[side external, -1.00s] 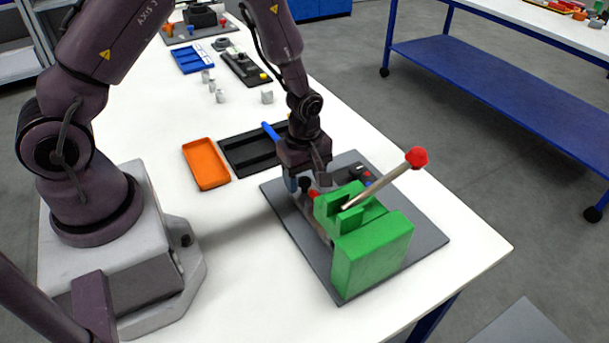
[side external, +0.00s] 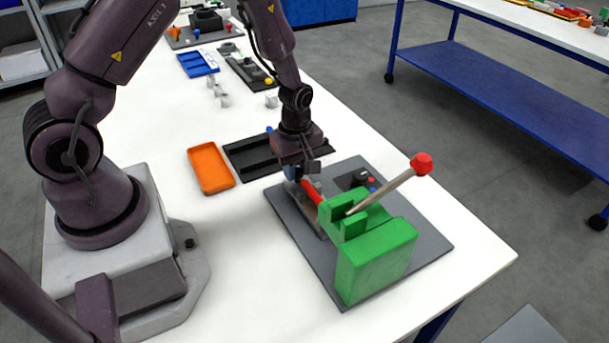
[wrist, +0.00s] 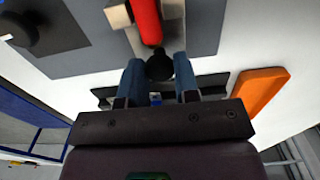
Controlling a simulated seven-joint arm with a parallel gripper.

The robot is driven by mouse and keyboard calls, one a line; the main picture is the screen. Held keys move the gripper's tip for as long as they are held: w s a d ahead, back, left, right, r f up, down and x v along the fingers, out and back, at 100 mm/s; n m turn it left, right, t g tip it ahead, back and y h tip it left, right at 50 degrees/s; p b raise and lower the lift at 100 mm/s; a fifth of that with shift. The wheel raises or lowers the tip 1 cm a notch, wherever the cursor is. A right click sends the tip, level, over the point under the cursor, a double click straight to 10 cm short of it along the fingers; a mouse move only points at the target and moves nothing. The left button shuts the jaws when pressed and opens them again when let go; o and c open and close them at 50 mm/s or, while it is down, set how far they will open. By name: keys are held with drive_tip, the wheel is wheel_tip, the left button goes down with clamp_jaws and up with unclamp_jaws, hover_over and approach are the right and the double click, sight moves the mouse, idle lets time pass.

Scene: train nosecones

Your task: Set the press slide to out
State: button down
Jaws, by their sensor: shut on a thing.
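The green press (side external: 375,262) stands on a grey base plate (side external: 430,245), with a metal lever (side external: 385,190) ending in a red ball (side external: 421,163). The press slide is a red bar (side external: 313,192) running from the press towards my gripper. In the wrist view the red slide (wrist: 146,22) ends in a black knob (wrist: 159,66). My gripper (wrist: 159,72) has its two blue fingers on either side of this knob and is shut on it. In the side view my gripper (side external: 297,177) hides the knob. A long stretch of red bar shows.
A black tray (side external: 250,157) lies just behind my gripper, and an orange tray (side external: 211,168) lies to its left. A black dial box (side external: 356,178) sits on the base plate beside the press. The white table is clear in front of the orange tray.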

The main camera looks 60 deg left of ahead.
drive_tip(key=shift+a, duration=0.3)
drive_tip(key=c, duration=0.8)
unclamp_jaws()
drive_tip(key=shift+c, duration=0.2)
drive_tip(key=shift+d, duration=0.1)
drive_tip(key=shift+r, duration=0.3)
wheel_tip(320, 180, up, 12)
drive_tip(key=shift+r, duration=0.2)
